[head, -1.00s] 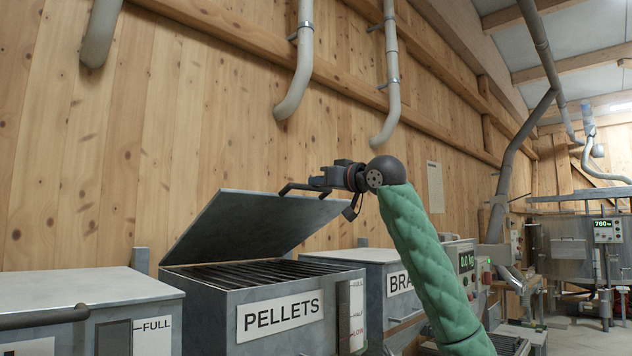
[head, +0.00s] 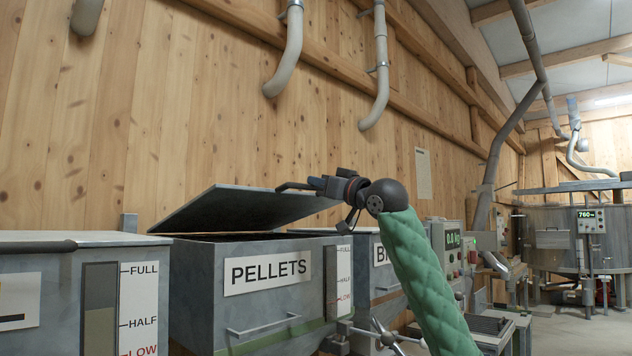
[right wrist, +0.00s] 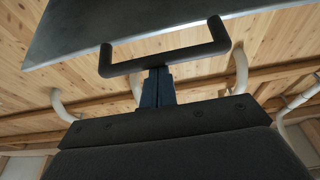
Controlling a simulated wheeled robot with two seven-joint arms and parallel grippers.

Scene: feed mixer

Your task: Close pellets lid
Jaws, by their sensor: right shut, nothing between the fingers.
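The grey metal pellets lid (head: 235,207) is partly open, tilted at a shallow angle above the pellets bin (head: 250,300) marked PELLETS. Only a narrow dark gap of the bin's opening shows under it. The lid's dark bar handle (head: 296,186) is at its raised edge; the handle (right wrist: 165,60) and lid (right wrist: 140,25) also show in the right wrist view. My right gripper (head: 316,183) is shut and empty, with its blue fingers (right wrist: 157,85) at the handle bar. I cannot tell whether they touch it. My left gripper is out of view.
A closed bin (head: 60,295) with a level gauge stands close on the left. Another bin (head: 390,275) stands to the right, partly behind my right arm. Pipes (head: 290,55) hang along the wooden wall (head: 120,130) above.

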